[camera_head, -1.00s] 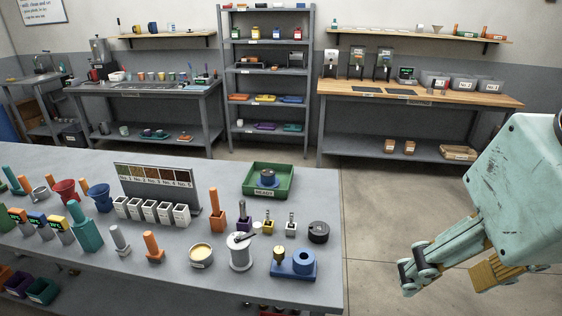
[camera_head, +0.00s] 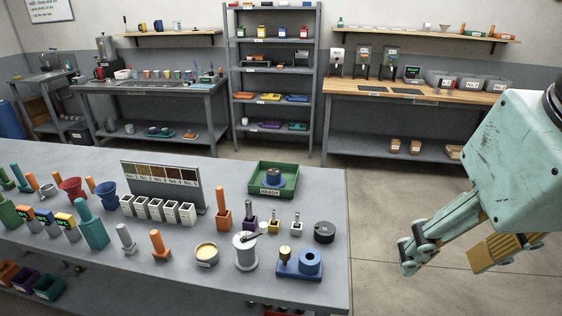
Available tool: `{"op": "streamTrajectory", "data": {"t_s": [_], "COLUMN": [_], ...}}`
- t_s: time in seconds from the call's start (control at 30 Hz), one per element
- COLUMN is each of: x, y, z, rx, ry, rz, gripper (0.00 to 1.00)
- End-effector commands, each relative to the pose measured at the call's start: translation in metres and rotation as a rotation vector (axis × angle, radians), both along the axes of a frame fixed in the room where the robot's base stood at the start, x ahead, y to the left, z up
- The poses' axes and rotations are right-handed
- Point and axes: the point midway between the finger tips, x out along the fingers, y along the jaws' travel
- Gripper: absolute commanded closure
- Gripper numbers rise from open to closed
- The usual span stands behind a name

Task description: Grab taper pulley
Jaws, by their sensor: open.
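I cannot tell for sure which thing is the taper pulley. A blue ring-shaped part with a central hole (camera_head: 310,261) sits on a blue base at the grey table's front right, beside a small brass-topped post (camera_head: 284,255). A dark blue stepped round part (camera_head: 271,178) sits in the green tray marked READY (camera_head: 262,191). A black round disc (camera_head: 324,232) lies near the table's right edge. My gripper (camera_head: 443,266) is open and empty, over the floor to the right of the table and apart from all of these.
A grey lidded canister (camera_head: 245,251), a shallow tin (camera_head: 206,254) and small handled tools stand left of the blue base. A sample board (camera_head: 161,184) with white cups stands behind. A shelf rack (camera_head: 274,82) and a wooden bench (camera_head: 450,92) stand at the back. Floor (camera_head: 390,200) between is clear.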

Motion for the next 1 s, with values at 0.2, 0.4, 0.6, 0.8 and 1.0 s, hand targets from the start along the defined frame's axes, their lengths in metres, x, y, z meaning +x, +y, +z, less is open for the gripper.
{"op": "streamTrajectory", "data": {"t_s": [0.2,0.4,0.6,0.8,1.0], "x": [0.042,0.085,0.128,0.173,0.216], "y": [0.008,0.017,0.028,0.039,0.051], "z": [0.016,0.028,0.037,0.042,0.043], "rx": [0.003,0.008,0.012,0.015,0.018], "ry": [0.001,0.000,-0.002,-0.004,-0.006], "rz": [0.035,0.071,0.106,0.139,0.174], "gripper": [0.49,0.49,0.49,0.49,0.49]}}
